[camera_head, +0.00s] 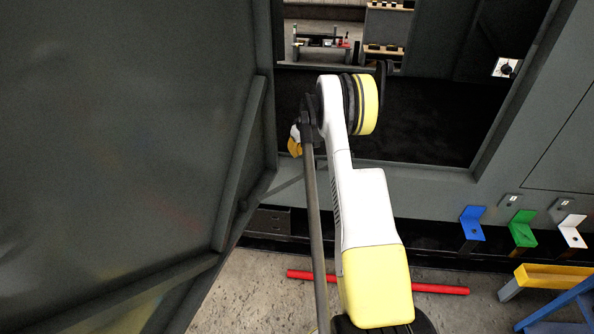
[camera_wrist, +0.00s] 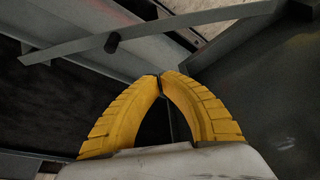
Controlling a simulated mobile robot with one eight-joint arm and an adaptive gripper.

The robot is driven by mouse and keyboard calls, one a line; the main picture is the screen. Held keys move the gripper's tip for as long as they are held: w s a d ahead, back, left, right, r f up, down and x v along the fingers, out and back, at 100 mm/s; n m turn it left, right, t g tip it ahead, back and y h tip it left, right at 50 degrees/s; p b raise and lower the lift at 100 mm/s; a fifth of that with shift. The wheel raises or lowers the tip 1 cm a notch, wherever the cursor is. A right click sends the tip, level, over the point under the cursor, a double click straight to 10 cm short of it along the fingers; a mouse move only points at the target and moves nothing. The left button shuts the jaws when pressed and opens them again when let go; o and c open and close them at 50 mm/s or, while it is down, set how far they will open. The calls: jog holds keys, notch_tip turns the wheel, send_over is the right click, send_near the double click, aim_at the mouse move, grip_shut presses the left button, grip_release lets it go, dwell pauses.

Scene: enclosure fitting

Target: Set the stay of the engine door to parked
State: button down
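The engine door (camera_head: 120,130) is a large dark grey panel standing open at the left of the head view. The stay (camera_wrist: 190,25) is a flat grey bar crossing the top of the wrist view, with a dark round knob (camera_wrist: 112,43) on it. In the head view a thin strut (camera_head: 287,184), which looks like the stay, runs between the door's lower edge and the sill. My gripper's yellow fingers (camera_wrist: 160,79) meet at their tips, with nothing visible held, apart from the stay. In the head view my gripper (camera_head: 294,143) is mostly hidden behind my arm.
The dark opening (camera_head: 420,120) lies right of the door, with a grey sill below. Blue (camera_head: 472,222), green (camera_head: 522,228) and white (camera_head: 571,230) brackets stick out at lower right. A red bar (camera_head: 440,289) lies on the floor near a yellow-and-blue stand (camera_head: 550,277).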

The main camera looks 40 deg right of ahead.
jog(key=b+x, duration=0.4)
jog(key=x, duration=0.6)
jog(key=shift+s+a+b, duration=0.15)
jog(key=shift+s+b, duration=0.35)
jog(key=shift+s, duration=1.5)
